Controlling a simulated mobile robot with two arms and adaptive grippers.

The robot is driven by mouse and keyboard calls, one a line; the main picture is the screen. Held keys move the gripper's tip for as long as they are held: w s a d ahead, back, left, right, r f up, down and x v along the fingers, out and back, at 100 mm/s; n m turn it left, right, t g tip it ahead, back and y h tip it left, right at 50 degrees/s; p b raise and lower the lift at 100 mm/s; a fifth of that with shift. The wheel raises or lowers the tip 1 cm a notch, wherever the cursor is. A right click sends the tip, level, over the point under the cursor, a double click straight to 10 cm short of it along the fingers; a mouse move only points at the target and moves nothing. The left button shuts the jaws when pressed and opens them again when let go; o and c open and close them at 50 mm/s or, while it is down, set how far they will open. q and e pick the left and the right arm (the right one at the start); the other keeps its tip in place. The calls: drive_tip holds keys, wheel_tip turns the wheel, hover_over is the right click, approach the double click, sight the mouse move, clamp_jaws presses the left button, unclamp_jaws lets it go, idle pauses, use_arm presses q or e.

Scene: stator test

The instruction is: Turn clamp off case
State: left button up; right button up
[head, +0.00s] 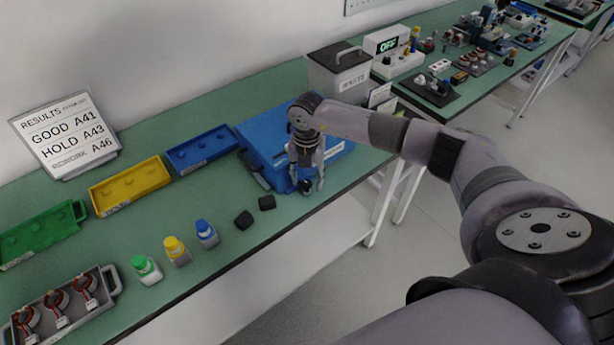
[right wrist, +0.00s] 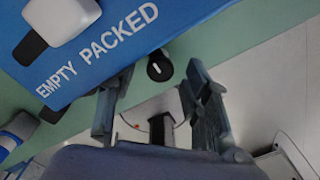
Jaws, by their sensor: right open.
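The blue case (head: 337,149) lies on the green bench in the head view. Its lettered face, reading EMPTY and PACKED, fills the upper left of the right wrist view (right wrist: 84,66). A small black knob-like part with a white mark (right wrist: 159,67) sits beside the case's lower edge; in the head view it shows as a dark spot (head: 306,187). I cannot tell whether it is the clamp. My right gripper (head: 309,178) points down at the case's front edge, open, its fingers apart on either side of the dark part. Contact cannot be told. My left gripper is out of view.
Two black blocks (head: 244,220) and colour-capped bottles (head: 206,233) stand left of the case. Blue (head: 200,148), yellow (head: 130,186) and green (head: 41,233) trays line the back. A grey waste box (head: 338,70) stands behind. The bench's front edge is close to my gripper.

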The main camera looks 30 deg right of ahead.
drive_tip(key=shift+f, duration=0.4)
drive_tip(key=shift+c, duration=0.3)
clamp_jaws()
